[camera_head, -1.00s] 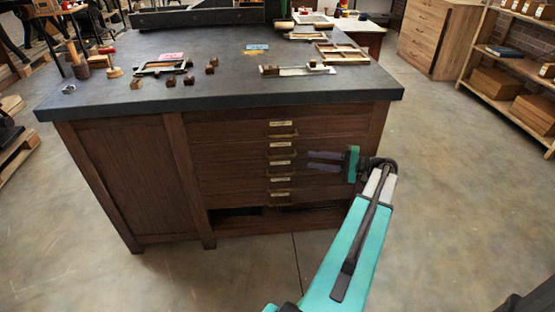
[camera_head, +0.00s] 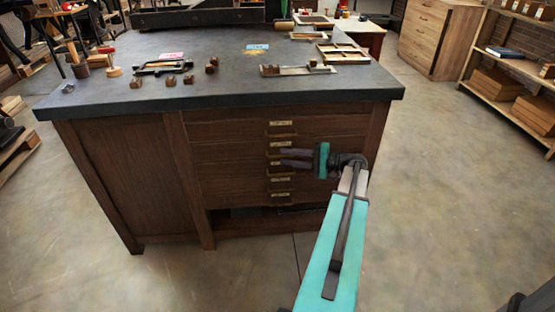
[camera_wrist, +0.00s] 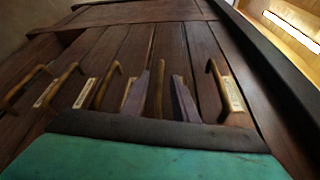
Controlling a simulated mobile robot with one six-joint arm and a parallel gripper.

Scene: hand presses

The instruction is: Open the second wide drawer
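The second wide drawer (camera_head: 230,153) is in the right section of the dark wooden cabinet and looks shut. Its brass handle (camera_wrist: 157,90) shows in the wrist view between my two fingers, with a gap on each side. My gripper (camera_head: 282,158) is open, level, and points left at the second drawer's handle in the head view. In the wrist view my gripper (camera_wrist: 162,76) has one finger on each side of that handle. In the head view my fingers hide most of this handle. I cannot tell if they touch the drawer front.
The first drawer's handle (camera_wrist: 214,88) and the third drawer's handle (camera_wrist: 108,86) flank my fingers closely. The dark countertop (camera_head: 220,95) overhangs above and carries small wooden blocks, frames and a tray. The floor (camera_head: 450,200) right of the cabinet is clear.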

